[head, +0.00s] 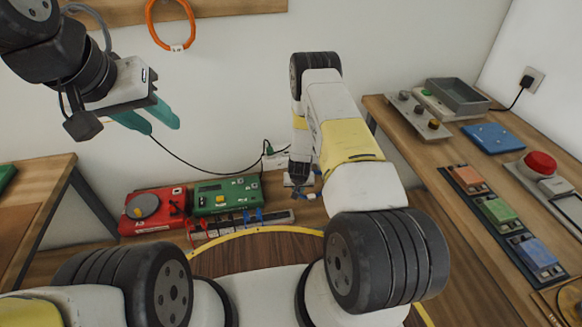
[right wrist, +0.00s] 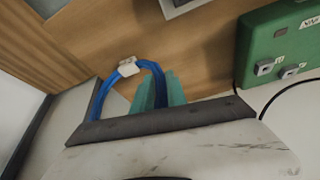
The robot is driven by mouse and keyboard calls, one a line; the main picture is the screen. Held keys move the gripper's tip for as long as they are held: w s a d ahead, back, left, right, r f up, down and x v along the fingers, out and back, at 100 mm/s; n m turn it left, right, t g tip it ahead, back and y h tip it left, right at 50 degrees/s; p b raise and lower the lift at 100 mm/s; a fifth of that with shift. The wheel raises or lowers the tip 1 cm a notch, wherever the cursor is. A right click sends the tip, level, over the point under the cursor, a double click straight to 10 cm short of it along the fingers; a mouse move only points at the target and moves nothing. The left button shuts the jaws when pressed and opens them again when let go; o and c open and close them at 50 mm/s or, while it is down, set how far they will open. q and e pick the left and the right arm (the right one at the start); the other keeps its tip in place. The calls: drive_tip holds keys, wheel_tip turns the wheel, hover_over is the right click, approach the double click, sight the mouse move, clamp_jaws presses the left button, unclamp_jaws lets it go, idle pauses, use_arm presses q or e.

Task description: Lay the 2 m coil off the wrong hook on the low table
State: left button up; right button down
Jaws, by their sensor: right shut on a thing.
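A blue coil (right wrist: 102,100) with a white tag (right wrist: 126,68) is between the teal fingers of my right gripper (right wrist: 158,90). In the head view my right gripper (head: 302,190) reaches down over the low wooden table (head: 305,213), mostly hidden by its arm, with a bit of blue by it. Whether the coil touches the wood I cannot tell. The tag's text is unreadable. An orange coil (head: 153,30) with a white tag hangs on the wall board, and part of a grey coil (head: 97,20) shows left of it. My left gripper (head: 150,118) is empty, its teal fingers apart, before the wall.
A side bench (head: 440,165) with trays and switches stands at right; another table (head: 40,190) stands left.

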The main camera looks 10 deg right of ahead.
drive_tip(key=c, duration=1.3)
unclamp_jaws()
drive_tip(key=s+a+r+y, duration=0.1)
drive_tip(key=s+r, duration=0.2)
drive_tip(key=r, duration=1.1)
drive_tip(key=s+a+r+y, duration=0.1)
drive_tip(key=s+a+r, duration=0.15)
drive_tip(key=r, duration=1.15)
drive_tip(key=s+a+r+y, duration=0.1)
drive_tip(key=s+r, duration=0.2)
drive_tip(key=r, duration=1)
drive_tip(key=s+r, duration=0.5)
drive_tip(key=s, duration=0.3)
drive_tip(key=s+d+r+n+t, duration=0.1)
drive_tip(key=s+r, duration=0.5)
drive_tip(key=s, duration=0.2)
drive_tip(key=s+r+n, duration=0.1)
drive_tip(key=s+r, duration=0.4)
drive_tip(key=s, duration=0.2)
drive_tip(key=shift+s+d+r+t, duration=0.3)
drive_tip(key=shift+s+d+r, duration=0.05)
drive_tip(key=shift+s+r, duration=0.05)
